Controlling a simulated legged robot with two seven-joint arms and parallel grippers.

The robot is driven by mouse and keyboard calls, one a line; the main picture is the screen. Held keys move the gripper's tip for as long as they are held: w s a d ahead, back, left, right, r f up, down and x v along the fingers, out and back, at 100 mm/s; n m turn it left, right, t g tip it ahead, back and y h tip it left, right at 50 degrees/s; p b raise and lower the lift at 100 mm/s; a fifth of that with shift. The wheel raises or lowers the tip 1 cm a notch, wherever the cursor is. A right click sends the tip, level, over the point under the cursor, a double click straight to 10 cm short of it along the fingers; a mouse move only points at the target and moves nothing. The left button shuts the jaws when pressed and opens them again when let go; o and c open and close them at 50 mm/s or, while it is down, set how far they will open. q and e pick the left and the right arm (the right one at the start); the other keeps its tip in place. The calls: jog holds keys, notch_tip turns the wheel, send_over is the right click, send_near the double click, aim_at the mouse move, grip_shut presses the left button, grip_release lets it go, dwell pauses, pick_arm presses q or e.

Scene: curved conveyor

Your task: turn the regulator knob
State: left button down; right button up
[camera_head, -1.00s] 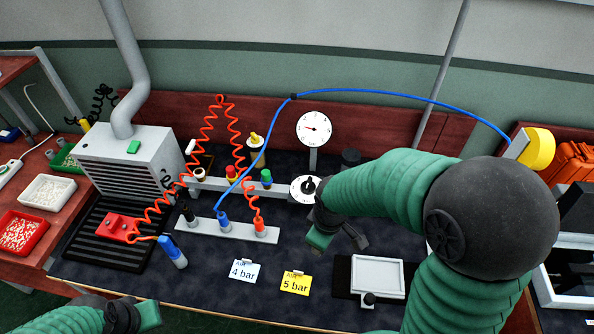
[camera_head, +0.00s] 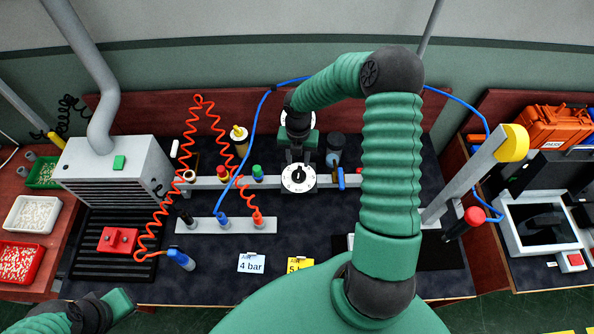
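The regulator knob is a small black knob on a white round dial (camera_head: 298,184), on the bench behind the middle. My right gripper (camera_head: 298,163) points down just above the dial. Its two dark fingers look apart, over the knob, with no clear grip on it. The knob is partly hidden by the fingers, so contact cannot be told.
A 4 bar card (camera_head: 251,263) and a partly covered 5 bar card (camera_head: 298,265) lie in front. A connector rail (camera_head: 205,226) with blue and red plugs stands left of the dial. A red coiled hose (camera_head: 185,140) and a blue hose (camera_head: 254,135) run near my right arm.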

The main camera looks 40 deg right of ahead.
aim_at(299, 174)
jog(key=f, duration=0.8)
jog(key=shift+d+f, duration=0.2)
jog(key=shift+d, duration=0.05)
jog(key=shift+a, duration=0.1)
jog(key=shift+c, duration=0.8)
grip_shut()
